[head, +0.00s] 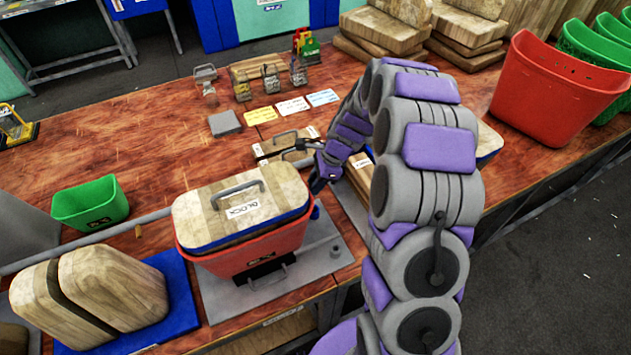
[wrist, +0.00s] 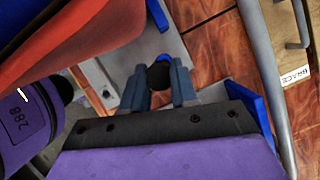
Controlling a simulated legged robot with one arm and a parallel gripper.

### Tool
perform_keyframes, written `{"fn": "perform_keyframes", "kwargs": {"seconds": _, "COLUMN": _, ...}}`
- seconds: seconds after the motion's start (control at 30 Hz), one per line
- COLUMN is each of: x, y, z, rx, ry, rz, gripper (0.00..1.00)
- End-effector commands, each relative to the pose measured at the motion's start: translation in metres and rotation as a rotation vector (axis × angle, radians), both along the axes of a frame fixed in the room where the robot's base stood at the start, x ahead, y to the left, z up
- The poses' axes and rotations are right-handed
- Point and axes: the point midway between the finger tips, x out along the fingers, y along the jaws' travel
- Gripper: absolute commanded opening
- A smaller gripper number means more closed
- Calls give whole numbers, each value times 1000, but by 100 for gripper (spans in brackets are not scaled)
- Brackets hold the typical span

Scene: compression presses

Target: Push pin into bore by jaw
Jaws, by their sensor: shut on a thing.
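My gripper (wrist: 158,82) is shut on a small dark round-ended piece (wrist: 160,72), which looks like the pin, in the wrist view. In the head view my gripper (head: 319,184) is low at the right side of a red bin (head: 256,254), close to its rim. A wood-grained block (head: 243,206) with a handle and a label reading BLOCK sits in the bin. The bin stands on a grey plate (head: 325,262). The bin wall also shows in the wrist view (wrist: 85,42). I cannot make out the bore or whether the pin touches it.
A wooden piece labelled BRACE (wrist: 290,50) lies to the right in the wrist view. A green bin (head: 91,204) and large wood-grained blocks (head: 110,285) on a blue mat (head: 178,284) are at the left. A red tub (head: 555,88) stands at the right. The back-left tabletop is mostly clear.

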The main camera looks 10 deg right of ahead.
Motion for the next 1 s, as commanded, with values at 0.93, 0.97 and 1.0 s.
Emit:
{"fn": "perform_keyframes", "kwargs": {"seconds": 0.93, "x": 0, "y": 0, "z": 36, "rx": 0, "ry": 0, "rz": 0, "gripper": 0}}
{"fn": "perform_keyframes", "kwargs": {"seconds": 0.97, "x": 0, "y": 0, "z": 36, "rx": 0, "ry": 0, "rz": 1, "gripper": 0}}
{"fn": "perform_keyframes", "kwargs": {"seconds": 1.0, "x": 0, "y": 0, "z": 36, "rx": 0, "ry": 0, "rz": 3, "gripper": 0}}
